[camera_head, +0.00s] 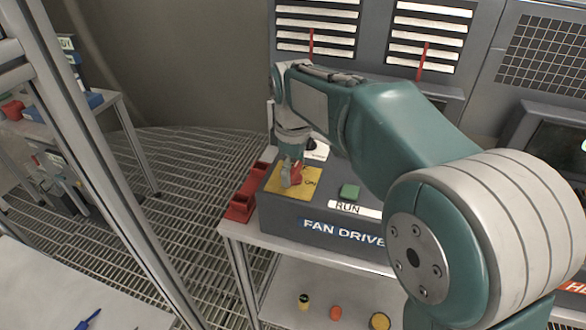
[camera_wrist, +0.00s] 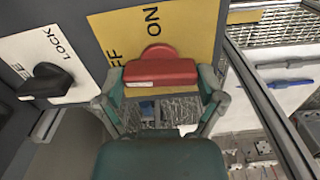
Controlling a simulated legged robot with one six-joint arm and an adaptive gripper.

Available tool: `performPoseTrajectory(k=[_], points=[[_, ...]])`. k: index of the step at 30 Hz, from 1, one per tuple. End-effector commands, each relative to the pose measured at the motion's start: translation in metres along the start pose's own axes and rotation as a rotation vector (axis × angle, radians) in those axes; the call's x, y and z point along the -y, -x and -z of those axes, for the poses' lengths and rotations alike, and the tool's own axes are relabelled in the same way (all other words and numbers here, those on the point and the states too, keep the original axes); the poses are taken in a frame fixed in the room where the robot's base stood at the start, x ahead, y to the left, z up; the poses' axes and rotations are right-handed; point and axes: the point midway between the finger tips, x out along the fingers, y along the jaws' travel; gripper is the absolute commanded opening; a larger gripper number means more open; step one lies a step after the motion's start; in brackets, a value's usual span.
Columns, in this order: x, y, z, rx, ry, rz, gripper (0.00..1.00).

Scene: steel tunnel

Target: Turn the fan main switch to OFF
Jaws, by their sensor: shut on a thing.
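The fan main switch is a red handle (camera_wrist: 160,72) with a round hub, on a yellow plate (camera_wrist: 208,30) marked ON, with OFF partly hidden. In the head view the yellow plate (camera_head: 277,181) lies on top of the grey FAN DRIVE box (camera_head: 293,217), and the red handle (camera_head: 296,173) shows beside my fingers. My gripper (camera_wrist: 161,92) has one finger at each end of the handle and is shut on it. ON is printed above the hub in the wrist view; OFF is left of it. The handle's exact pointing is hard to tell.
A black knob (camera_wrist: 45,82) on a white LOCK plate sits beside the switch. A green button (camera_head: 349,192) with a RUN label is on the same box. A red tray (camera_head: 240,206) stands at the box's left. Small coloured parts lie on the shelf below.

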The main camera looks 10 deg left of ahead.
Motion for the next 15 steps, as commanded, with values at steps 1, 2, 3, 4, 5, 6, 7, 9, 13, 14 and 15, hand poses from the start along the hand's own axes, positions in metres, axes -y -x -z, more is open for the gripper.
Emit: performPoseTrajectory(k=[1, 2, 3, 4, 5, 6, 7, 9, 13, 14, 15], points=[[-0.0012, 0.0019, 0.0011, -0.007, 0.02, -0.006, 0.41], [-0.0012, 0.002, 0.0011, -0.007, 0.033, -0.006, 0.41], [-0.0013, 0.002, 0.0011, -0.007, 0.048, -0.007, 0.41], [-0.0013, 0.002, 0.0011, -0.007, 0.058, -0.007, 0.41], [-0.0013, 0.0021, 0.0011, -0.007, 0.068, -0.007, 0.41], [-0.0014, 0.0021, 0.0011, -0.007, 0.077, -0.007, 0.41], [-0.0014, 0.0021, 0.0011, -0.007, 0.084, -0.007, 0.41], [-0.0015, 0.0021, 0.0011, -0.007, 0.097, -0.007, 0.41], [-0.0016, 0.0022, 0.0011, -0.007, 0.108, -0.008, 0.41], [-0.0016, 0.0023, 0.0011, -0.007, 0.109, -0.008, 0.41], [-0.0017, 0.0023, 0.0011, -0.007, 0.11, -0.008, 0.41]])
